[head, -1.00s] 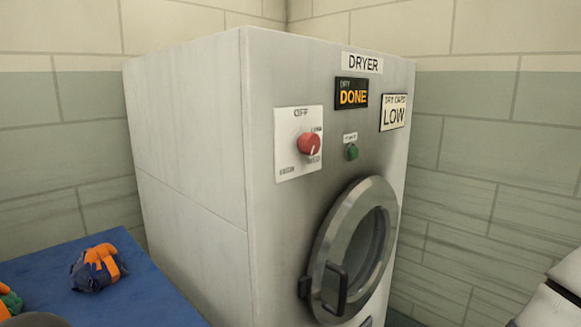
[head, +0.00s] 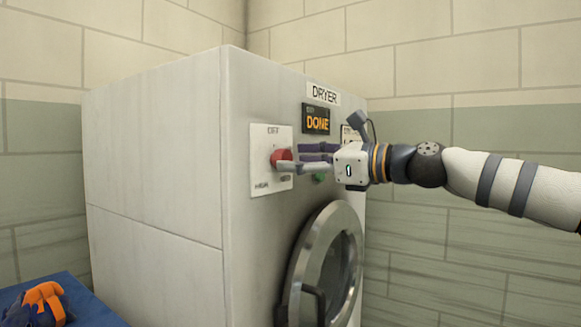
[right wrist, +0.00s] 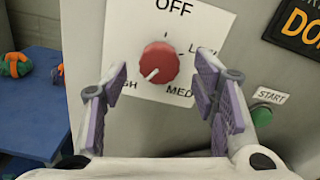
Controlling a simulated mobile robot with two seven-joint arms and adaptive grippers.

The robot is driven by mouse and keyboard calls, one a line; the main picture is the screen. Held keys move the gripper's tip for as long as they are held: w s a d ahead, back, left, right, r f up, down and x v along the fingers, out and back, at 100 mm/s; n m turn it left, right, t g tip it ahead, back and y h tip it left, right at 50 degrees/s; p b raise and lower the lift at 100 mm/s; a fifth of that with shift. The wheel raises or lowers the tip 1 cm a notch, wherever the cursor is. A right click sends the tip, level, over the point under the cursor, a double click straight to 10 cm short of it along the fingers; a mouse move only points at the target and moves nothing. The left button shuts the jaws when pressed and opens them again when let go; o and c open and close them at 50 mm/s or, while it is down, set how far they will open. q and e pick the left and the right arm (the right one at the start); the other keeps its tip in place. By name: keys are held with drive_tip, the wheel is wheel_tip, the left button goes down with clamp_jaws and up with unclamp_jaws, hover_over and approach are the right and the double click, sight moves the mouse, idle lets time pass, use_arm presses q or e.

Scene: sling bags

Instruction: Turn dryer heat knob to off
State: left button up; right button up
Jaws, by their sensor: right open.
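The red heat knob (head: 281,157) sits on a white label plate (head: 264,178) on the dryer's front (head: 262,225). In the right wrist view the knob (right wrist: 158,62) has OFF above, LOW and MED to its right, and HIGH at lower left. Its white mark points down-left, towards HIGH. My right gripper (head: 297,158) is open in front of the knob, fingers towards the plate. In the right wrist view its purple-padded fingers (right wrist: 160,88) stand on either side of the knob, with gaps showing. My left gripper is out of view.
A green START button (right wrist: 262,115) is beside my right finger. The DONE display (head: 317,119) is above, and the round door (head: 312,260) with its handle is below. A blue table (head: 95,308) with bags (head: 40,303) stands at lower left.

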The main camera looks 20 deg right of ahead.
drive_tip(key=shift+x, duration=1.05)
drive_tip(key=shift+s, duration=0.1)
drive_tip(key=c, duration=1.2)
drive_tip(key=shift+o, duration=0.2)
